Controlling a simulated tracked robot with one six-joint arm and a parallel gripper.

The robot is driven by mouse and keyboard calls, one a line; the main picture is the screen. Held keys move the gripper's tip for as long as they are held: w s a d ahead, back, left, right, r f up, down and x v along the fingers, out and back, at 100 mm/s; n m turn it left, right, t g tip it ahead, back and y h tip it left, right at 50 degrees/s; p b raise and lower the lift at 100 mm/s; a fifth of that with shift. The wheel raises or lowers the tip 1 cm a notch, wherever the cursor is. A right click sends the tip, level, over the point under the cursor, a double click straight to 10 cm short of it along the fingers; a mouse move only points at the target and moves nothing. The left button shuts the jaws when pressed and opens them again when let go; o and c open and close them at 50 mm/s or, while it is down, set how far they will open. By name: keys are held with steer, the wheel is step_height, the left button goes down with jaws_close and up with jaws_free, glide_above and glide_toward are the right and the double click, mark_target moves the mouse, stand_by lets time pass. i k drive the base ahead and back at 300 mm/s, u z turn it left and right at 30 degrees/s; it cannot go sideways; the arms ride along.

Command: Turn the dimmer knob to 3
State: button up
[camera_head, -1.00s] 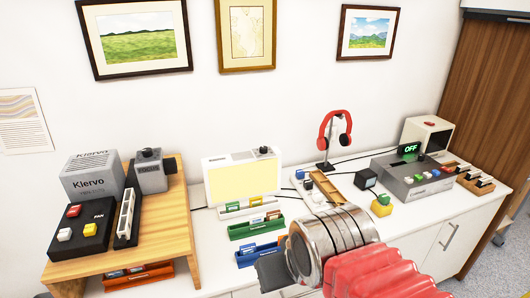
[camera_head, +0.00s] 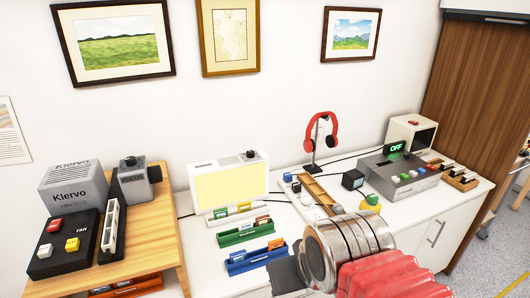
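A small dark round knob (camera_head: 250,154) sits on the top right of a white panel with a pale yellow lit face (camera_head: 232,186). No number can be read beside it, and I cannot tell for sure that it is the dimmer. Another dark knob (camera_head: 130,161) tops a grey box marked FOCUS (camera_head: 134,183) on the wooden stand. My gripper (camera_head: 285,276) shows as a dark grey end in front of the counter, below and right of the lit panel, apart from both knobs. Its fingers are not clear, so open or shut cannot be told.
A green tray (camera_head: 246,234) and a blue tray (camera_head: 256,260) lie before the panel. The wooden stand (camera_head: 165,240) holds a fan box (camera_head: 62,246). Red headphones (camera_head: 310,140) hang on a stand. A grey box with a green OFF sign (camera_head: 397,147) stands right. Cables cross the counter.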

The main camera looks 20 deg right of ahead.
mark_target(250, 153)
steer(key=z, duration=0.7)
steer(key=k, duration=0.65)
steer(key=u, duration=1.45)
steer(key=i, duration=1)
steer(key=u, duration=0.05)
